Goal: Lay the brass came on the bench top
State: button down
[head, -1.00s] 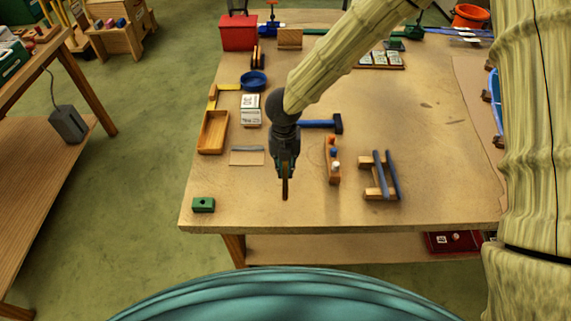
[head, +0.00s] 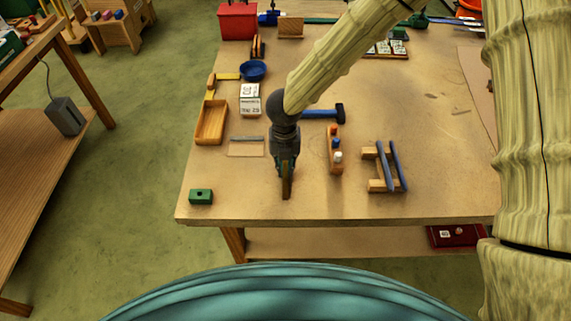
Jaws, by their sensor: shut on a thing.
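My gripper (head: 285,170) points down over the front part of the bench top (head: 330,207), left of its middle. It is shut on a narrow brass-brown strip, the brass came (head: 287,189), which sticks out below the fingertips. The came looks short from this angle, and its upper part is hidden by the fingers. I cannot tell whether its lower end touches the bench top.
A wooden rack (head: 380,186) with blue-grey bars and a small wooden holder (head: 336,160) stand to the right. A green block (head: 201,196) lies near the front left corner. A wooden tray (head: 211,122) and a blue hammer (head: 325,113) lie farther back. Bench around the came is clear.

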jog(key=shift+w+f, duration=0.1)
jog(key=shift+f, duration=0.15)
dwell(0.3)
jog(key=c, duration=1.4)
grip_release()
jog(key=shift+o, duration=0.2)
jog(key=o, duration=0.8)
jog(key=shift+r+p, duration=2.8)
jog(key=shift+r, duration=0.75)
